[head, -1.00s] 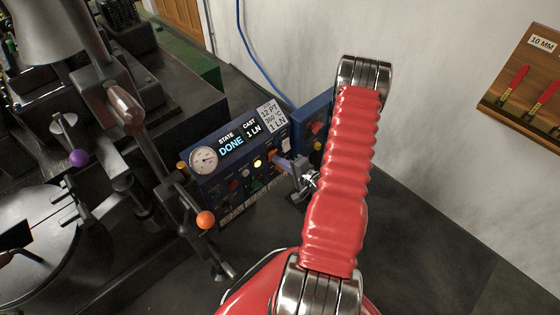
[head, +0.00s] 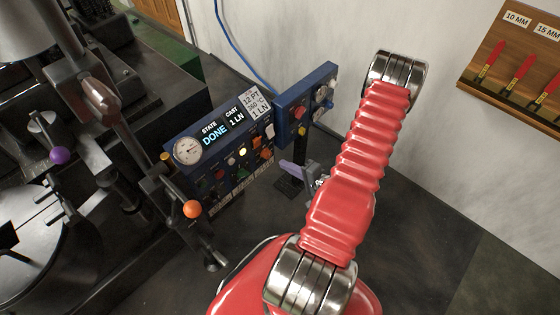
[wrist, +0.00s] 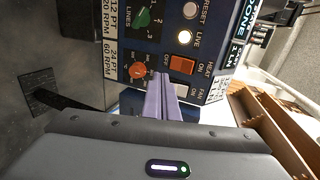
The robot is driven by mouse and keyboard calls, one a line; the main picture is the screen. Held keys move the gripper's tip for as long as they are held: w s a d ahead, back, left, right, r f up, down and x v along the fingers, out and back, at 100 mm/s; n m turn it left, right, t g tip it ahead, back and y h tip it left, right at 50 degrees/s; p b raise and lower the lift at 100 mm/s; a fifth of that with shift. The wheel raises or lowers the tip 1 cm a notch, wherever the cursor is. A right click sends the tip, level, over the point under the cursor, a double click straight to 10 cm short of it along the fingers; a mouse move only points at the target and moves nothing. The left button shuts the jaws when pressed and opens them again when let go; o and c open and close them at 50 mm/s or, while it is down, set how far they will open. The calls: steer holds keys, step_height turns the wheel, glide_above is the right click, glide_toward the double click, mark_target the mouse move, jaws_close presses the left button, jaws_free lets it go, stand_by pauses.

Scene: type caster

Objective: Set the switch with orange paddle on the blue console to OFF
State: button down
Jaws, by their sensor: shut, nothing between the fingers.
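The blue console (head: 207,171) stands left of my gripper in the head view; part of its face (wrist: 160,35) fills the top of the wrist view. The switch with the orange paddle (wrist: 183,66) sits between the lit LIVE lamp and the white FAN switch, with HEAT and ON printed beside it. It also shows small in the head view (head: 256,142). I cannot tell which way the paddle is tipped. My gripper (wrist: 162,76) is shut and empty, its pale purple fingers pointing at the panel near the paddle. In the head view my gripper (head: 286,166) is apart from the console.
An orange-red knob (wrist: 138,70) and the white FAN switch (wrist: 192,90) lie close to the paddle. A second blue box (head: 306,100) stands right of the console. A wooden tool board (head: 515,65) hangs at right.

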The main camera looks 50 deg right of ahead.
steer(key=shift+s, duration=1.25)
